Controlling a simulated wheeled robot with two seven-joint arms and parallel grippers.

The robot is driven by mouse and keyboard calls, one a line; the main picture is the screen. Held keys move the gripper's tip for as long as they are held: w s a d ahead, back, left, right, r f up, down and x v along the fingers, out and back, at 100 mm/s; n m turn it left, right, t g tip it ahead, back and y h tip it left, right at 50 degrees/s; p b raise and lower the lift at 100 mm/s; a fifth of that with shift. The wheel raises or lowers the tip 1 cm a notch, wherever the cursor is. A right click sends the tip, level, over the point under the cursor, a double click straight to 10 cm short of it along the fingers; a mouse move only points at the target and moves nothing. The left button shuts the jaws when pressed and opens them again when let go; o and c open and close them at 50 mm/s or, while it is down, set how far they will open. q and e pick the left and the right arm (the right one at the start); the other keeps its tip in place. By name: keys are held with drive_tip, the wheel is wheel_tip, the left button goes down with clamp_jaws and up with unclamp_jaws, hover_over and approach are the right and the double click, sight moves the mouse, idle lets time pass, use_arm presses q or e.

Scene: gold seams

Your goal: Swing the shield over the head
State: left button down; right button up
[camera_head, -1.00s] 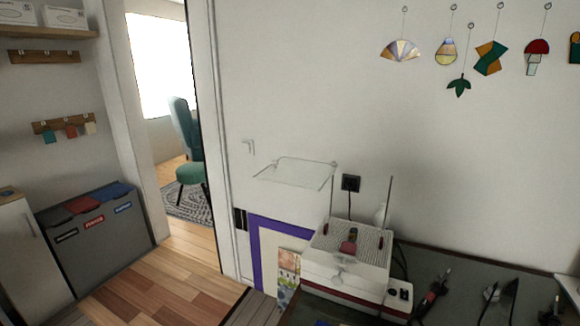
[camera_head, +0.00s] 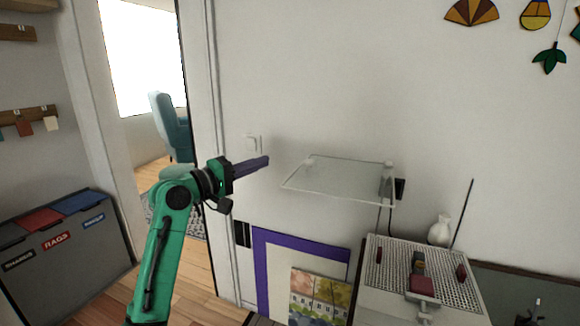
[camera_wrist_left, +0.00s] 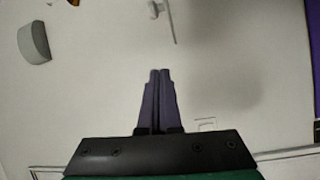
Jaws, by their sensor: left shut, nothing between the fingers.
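The clear shield (camera_head: 335,180) is a see-through flat panel in the head view, roughly level, standing out to the left above the grinder (camera_head: 378,268), a white machine with a mesh top. On that top is the head (camera_head: 422,284), a dark red block with a dark part behind it. My left gripper (camera_head: 267,161), on a green arm, has its purple fingers pointing right, just left of the shield and apart from it in the picture. In the left wrist view its fingers (camera_wrist_left: 160,72) are together and empty. My right gripper is not in view.
A white vase (camera_head: 440,231) and a thin upright rod (camera_head: 465,212) stand behind the grinder. A purple-framed picture (camera_head: 262,262) leans on the wall below the shield. A light switch (camera_head: 253,143) is on the wall behind my left gripper. Grey bins (camera_head: 85,250) stand at left.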

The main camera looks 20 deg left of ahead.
use_arm(q)
drive_tip(key=d+r+p+x, duration=0.1)
drive_tip(key=p+x, duration=0.2)
drive_tip(key=x, duration=0.6)
drive_tip(key=s+d, duration=0.1)
drive_tip(key=s+d+f+p, duration=0.1)
drive_tip(key=s, duration=0.1)
drive_tip(key=shift+s+d+f, duration=0.1)
drive_tip(key=shift+d+f, duration=0.15)
drive_tip(key=shift+d, duration=0.1)
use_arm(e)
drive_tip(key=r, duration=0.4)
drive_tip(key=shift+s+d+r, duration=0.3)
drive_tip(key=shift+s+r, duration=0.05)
use_arm(q)
drive_tip(key=shift+p, duration=0.3)
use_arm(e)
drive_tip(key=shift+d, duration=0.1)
